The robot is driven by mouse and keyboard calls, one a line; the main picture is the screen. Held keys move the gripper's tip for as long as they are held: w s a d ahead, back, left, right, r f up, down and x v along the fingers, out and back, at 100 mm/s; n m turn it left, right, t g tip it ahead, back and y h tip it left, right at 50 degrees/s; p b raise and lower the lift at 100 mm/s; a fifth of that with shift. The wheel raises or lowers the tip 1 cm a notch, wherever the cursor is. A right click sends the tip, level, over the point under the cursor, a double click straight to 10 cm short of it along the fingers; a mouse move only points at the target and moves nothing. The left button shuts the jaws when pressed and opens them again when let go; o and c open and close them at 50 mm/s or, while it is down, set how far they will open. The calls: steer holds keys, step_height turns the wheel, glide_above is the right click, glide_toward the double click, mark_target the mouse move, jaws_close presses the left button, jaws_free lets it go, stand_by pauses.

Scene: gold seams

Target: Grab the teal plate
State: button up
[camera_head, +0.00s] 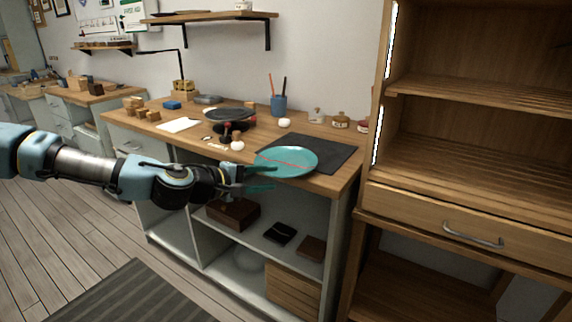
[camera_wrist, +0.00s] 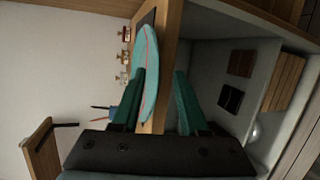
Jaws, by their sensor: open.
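The teal plate (camera_head: 287,160), with a reddish seam across it, lies on a dark mat (camera_head: 333,152) near the front edge of the wooden workbench (camera_head: 346,180). My gripper (camera_head: 268,178) is at the bench's front edge, just left of the plate. I cannot tell whether a finger touches the plate.
A dark round stand (camera_head: 230,119), a blue cup with sticks (camera_head: 279,104) and small jars (camera_head: 340,121) stand behind on the bench. A wooden cabinet (camera_head: 475,210) rises at the right. Open shelves under the bench hold dark boxes (camera_head: 280,234). The floor (camera_head: 60,235) at left is clear.

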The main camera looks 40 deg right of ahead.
steer(key=shift+x, duration=1.3)
jaws_close()
stand_by(0.4)
